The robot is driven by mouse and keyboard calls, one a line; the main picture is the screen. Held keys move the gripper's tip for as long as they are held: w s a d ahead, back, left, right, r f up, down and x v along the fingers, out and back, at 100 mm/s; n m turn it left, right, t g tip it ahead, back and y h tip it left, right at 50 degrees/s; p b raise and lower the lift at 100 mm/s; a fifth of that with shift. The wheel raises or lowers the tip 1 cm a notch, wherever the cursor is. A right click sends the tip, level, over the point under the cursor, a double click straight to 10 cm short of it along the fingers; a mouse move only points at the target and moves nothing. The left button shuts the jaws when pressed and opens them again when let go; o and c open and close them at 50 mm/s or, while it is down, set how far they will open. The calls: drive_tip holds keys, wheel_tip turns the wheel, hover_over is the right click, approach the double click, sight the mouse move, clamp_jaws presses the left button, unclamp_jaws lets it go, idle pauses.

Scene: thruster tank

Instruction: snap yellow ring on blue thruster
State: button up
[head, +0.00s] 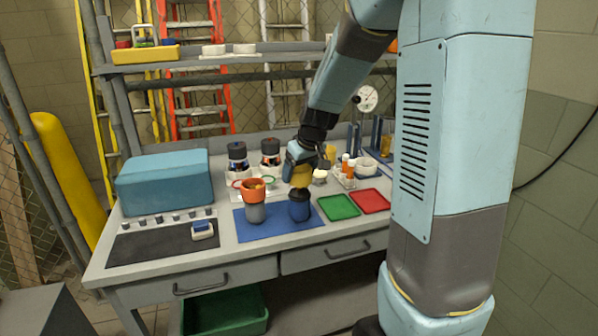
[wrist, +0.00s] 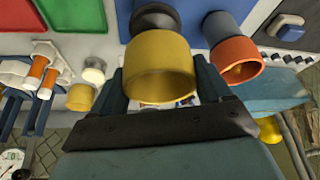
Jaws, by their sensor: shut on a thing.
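A yellow ring (wrist: 160,72) is held between the two fingers of my gripper (wrist: 162,88). In the head view the yellow ring (head: 300,177) shows under my gripper (head: 299,165), directly above a dark blue thruster (head: 299,207) standing upright on the blue mat (head: 270,228). In the wrist view the dark top of this thruster (wrist: 155,18) shows just beyond the ring. I cannot tell whether ring and thruster touch. To its left in the head view stands a grey thruster (head: 255,213) with an orange ring (head: 253,192) around its top.
Green (head: 338,207) and red (head: 371,200) trays lie right of the mat. A rack with orange-capped bottles (head: 348,172) stands behind them. A blue-green case (head: 165,182) and a black mat (head: 160,244) are at left. Jars (head: 238,158) stand behind the orange ring.

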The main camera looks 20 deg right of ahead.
drive_tip(key=shift+f, duration=2.25)
idle(1.2)
drive_tip(key=o, duration=1)
drive_tip(key=shift+c, duration=0.2)
drive_tip(key=shift+r, duration=0.1)
drive_tip(key=v, duration=1.3)
drive_tip(key=shift+s+r, duration=0.2)
drive_tip(key=shift+r, duration=0.05)
